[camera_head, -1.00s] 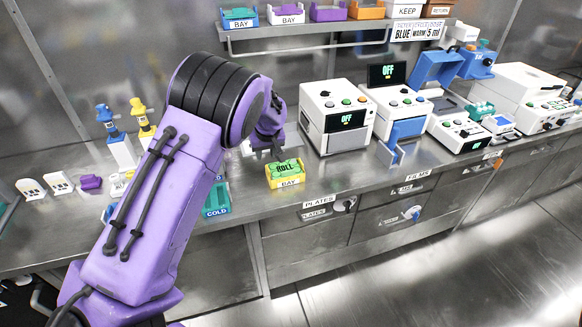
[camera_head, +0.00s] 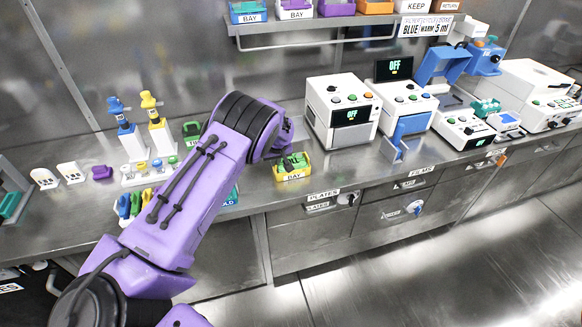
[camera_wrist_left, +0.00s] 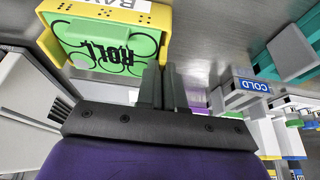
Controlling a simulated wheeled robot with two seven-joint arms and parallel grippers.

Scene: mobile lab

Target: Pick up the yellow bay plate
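The green plate marked ROLL (camera_wrist_left: 112,45) lies in the yellow bay (camera_wrist_left: 50,47), which carries a white BAY label. In the head view the yellow bay (camera_head: 293,174) stands on the bench near its front edge, with the green plate (camera_head: 284,165) partly hidden by my gripper. My left gripper (camera_head: 291,160) is over the bay. In the wrist view its dark fingers (camera_wrist_left: 164,70) are close together, beside the plate's edge; nothing shows clearly between them, and I cannot tell whether they touch the plate. My right gripper is not in view.
White instruments with OFF displays (camera_head: 342,111) stand right of the bay. A shelf (camera_head: 330,24) with more bays runs above the bench. Blue and yellow pipettes (camera_head: 152,108) stand at left.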

